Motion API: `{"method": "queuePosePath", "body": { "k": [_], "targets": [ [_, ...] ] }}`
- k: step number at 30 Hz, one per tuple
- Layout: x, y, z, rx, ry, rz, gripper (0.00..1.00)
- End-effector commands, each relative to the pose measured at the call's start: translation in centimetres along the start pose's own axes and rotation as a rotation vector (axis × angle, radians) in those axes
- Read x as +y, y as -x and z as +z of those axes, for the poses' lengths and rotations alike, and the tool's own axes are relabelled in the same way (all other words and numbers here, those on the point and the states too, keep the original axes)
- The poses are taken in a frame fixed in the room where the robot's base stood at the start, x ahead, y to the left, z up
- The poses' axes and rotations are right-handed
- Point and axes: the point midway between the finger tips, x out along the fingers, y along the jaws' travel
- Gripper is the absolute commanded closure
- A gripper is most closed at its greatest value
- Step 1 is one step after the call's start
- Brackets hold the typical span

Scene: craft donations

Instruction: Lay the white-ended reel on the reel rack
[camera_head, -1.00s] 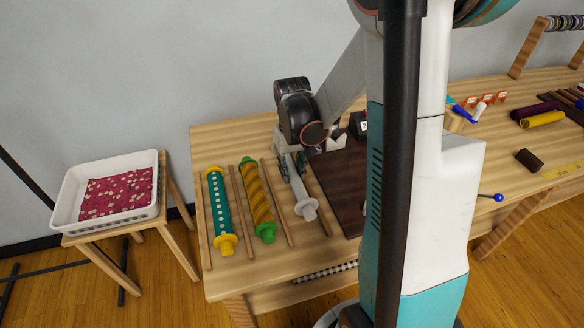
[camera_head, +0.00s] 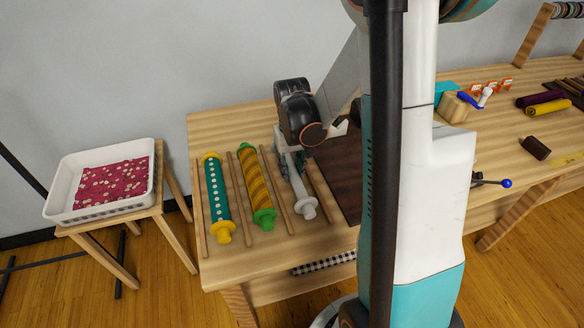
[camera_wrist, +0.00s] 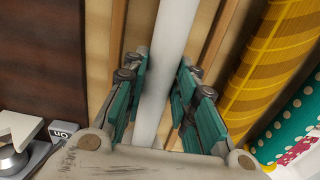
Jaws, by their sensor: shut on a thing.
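The white-ended reel (camera_head: 299,190) is a pale grey-white rod with a white flanged end, at the right of the rack. My gripper (camera_head: 290,158) is shut on it, and both teal-padded fingers flank its shaft in the wrist view (camera_wrist: 156,95). The reel lies lengthwise between two wooden rails of the reel rack (camera_head: 277,190); whether it touches the rack is hard to tell. The rack also holds a teal dotted reel with yellow ends (camera_head: 218,195) and a gold striped reel with green ends (camera_head: 256,185). The far end of the white-ended reel is hidden by my gripper.
A dark brown board (camera_head: 341,170) lies right of the rack. A white tray (camera_head: 62,210) with red flowered cloth stands on a stool at left. A dark brown roll (camera_head: 535,148), yellow roll (camera_head: 550,107) and blue-knobbed lever (camera_head: 505,183) are at right.

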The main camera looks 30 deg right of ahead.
Motion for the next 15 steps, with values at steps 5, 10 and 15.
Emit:
{"method": "queuePosePath", "body": {
  "k": [5, 10, 15],
  "targets": [
    [0.00, 0.02, -0.01, 0.000, 0.000, 0.000, 0.97],
    [0.00, 0.02, 0.00, 0.000, 0.000, 0.000, 0.56],
    [0.00, 0.02, 0.00, 0.000, 0.000, 0.000, 0.51]
  ]
}}
